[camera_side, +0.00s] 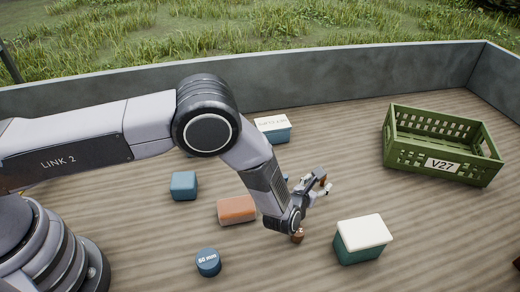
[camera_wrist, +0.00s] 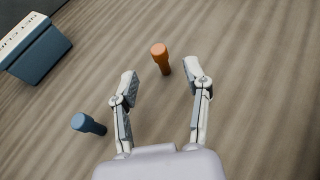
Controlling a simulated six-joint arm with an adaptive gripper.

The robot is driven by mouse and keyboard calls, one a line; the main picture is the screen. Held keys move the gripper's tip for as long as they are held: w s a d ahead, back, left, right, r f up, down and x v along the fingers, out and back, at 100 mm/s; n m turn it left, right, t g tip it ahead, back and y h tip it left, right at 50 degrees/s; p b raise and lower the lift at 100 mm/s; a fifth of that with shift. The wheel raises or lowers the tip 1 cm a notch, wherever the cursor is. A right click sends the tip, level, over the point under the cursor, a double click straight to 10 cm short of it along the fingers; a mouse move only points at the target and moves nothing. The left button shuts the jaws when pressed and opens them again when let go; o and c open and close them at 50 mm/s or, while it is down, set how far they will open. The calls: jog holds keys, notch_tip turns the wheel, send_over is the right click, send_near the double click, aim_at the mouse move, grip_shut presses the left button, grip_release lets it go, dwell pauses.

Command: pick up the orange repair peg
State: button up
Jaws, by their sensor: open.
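The orange repair peg (camera_wrist: 160,53) stands on the planked floor in the wrist view, its rounded head toward the top of the picture. My gripper (camera_wrist: 163,74) is open and empty, with one fingertip on each side of the peg's lower part and a gap to each. In the side view my gripper (camera_side: 323,182) is low over the floor, right of the picture's middle. A small orange-brown piece of the peg (camera_side: 323,180) shows by the fingertips; the rest is hidden there. Whether the fingers are at peg height is hard to tell.
A blue peg (camera_wrist: 88,123) stands left of my gripper. A blue box with a pale lettered top (camera_wrist: 38,48) lies upper left. The side view shows a teal box with a cream lid (camera_side: 362,240), a green crate (camera_side: 440,146), an orange block (camera_side: 237,209) and a blue cylinder (camera_side: 208,263).

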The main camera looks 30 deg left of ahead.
jog(key=x, duration=0.4)
jog(key=shift+w+d+r, duration=0.1)
jog(key=shift+w+r, duration=0.05)
jog(key=shift+w, duration=0.05)
jog(key=c, duration=0.8)
